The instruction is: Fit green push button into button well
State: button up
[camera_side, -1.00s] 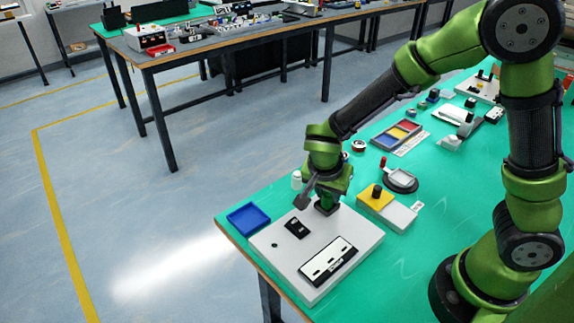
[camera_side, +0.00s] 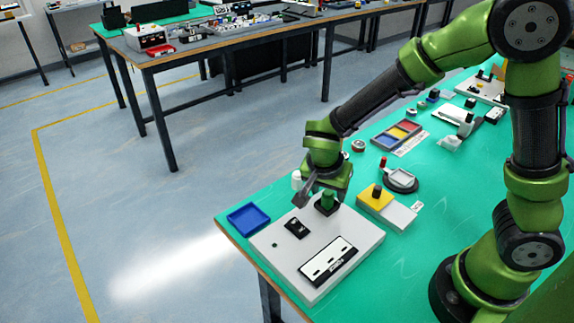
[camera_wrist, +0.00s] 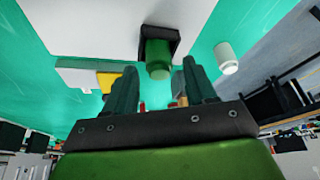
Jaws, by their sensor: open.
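The green push button (camera_side: 328,199) stands in the black square button well (camera_side: 325,210) on the pale grey panel (camera_side: 290,279). The button looks upright, but how deep it sits I cannot tell. In the wrist view the green button (camera_wrist: 159,65) projects from the black well (camera_wrist: 174,36), just beyond my fingertips. My gripper (camera_wrist: 160,76) is open and empty, with one finger to each side of the button's line and a gap on both sides. In the side view my gripper is just above and behind the button, its fingertips hard to make out.
The panel also carries a black rocker switch (camera_side: 297,228) and a white-and-black plate (camera_side: 328,261). A blue tray (camera_side: 248,219) lies left of the panel. A white cylinder (camera_side: 296,180) stands behind it, near my gripper. A yellow-and-grey block (camera_side: 399,216) lies to the right.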

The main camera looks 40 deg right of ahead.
jog(key=v, duration=1)
jog(key=s+d+r+n+t+y, duration=0.5)
jog(key=s+r+n+y, duration=0.1)
jog(key=s+r+n, duration=0.3)
jog(key=shift+s, duration=0.4)
